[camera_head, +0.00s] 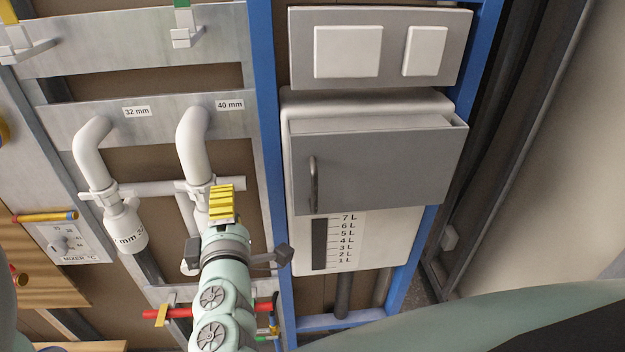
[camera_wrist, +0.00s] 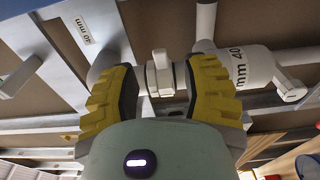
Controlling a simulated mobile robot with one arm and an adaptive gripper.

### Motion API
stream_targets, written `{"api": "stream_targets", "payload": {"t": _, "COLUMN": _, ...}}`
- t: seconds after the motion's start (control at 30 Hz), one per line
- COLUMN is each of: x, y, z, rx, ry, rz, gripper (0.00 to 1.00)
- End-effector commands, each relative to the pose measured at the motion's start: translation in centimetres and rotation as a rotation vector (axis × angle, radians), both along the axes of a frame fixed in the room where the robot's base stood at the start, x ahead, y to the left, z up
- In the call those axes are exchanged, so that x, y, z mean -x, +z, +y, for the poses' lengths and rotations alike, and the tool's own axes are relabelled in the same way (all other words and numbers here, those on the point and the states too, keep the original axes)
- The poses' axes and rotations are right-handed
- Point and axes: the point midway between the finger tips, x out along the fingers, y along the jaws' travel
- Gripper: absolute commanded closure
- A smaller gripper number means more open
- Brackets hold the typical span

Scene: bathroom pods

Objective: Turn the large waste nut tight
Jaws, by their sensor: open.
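The white 40 mm waste pipe (camera_head: 193,140) bends down from the metal plate and disappears behind my gripper (camera_head: 222,203). In the wrist view, a white winged nut (camera_wrist: 160,72) sits between the spread yellow fingers of my gripper (camera_wrist: 160,95). I cannot tell how deep the nut lies between the fingers. To its right is the white trap body (camera_wrist: 235,66), marked 40 mm. In the head view, my gripper hides most of this nut and trap.
A similar 32 mm trap (camera_head: 124,225) stands left of my gripper. A blue frame post (camera_head: 268,150) and a cistern with a grey cover (camera_head: 375,165) are at the right. A red pipe (camera_head: 165,313) crosses below, beside my arm.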

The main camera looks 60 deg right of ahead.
Motion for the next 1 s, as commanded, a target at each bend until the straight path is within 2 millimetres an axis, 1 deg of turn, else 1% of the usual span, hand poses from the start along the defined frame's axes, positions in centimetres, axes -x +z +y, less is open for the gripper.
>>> {"api": "stream_targets", "payload": {"t": 0.03, "x": -0.5, "y": 0.2, "z": -0.3, "rx": 0.001, "ry": 0.005, "rz": 0.001, "gripper": 0.54}}
{"api": "stream_targets", "payload": {"t": 0.2, "x": -1.6, "y": 0.3, "z": -1.5, "rx": 0.004, "ry": 0.001, "rz": -0.002, "gripper": 0.54}}
{"api": "stream_targets", "payload": {"t": 0.4, "x": -2.6, "y": 0.1, "z": -2.4, "rx": 0.001, "ry": 0.001, "rz": -0.001, "gripper": 0.54}}
{"api": "stream_targets", "payload": {"t": 0.73, "x": -2.8, "y": 0.0, "z": -2.5, "rx": 0.000, "ry": 0.001, "rz": 0.000, "gripper": 0.54}}
{"api": "stream_targets", "payload": {"t": 0.77, "x": -2.8, "y": 0.0, "z": -2.5, "rx": 0.000, "ry": 0.002, "rz": 0.000, "gripper": 0.49}}
{"api": "stream_targets", "payload": {"t": 1.0, "x": -2.7, "y": 0.0, "z": -2.5, "rx": 0.000, "ry": 0.001, "rz": 0.000, "gripper": 0.74}}
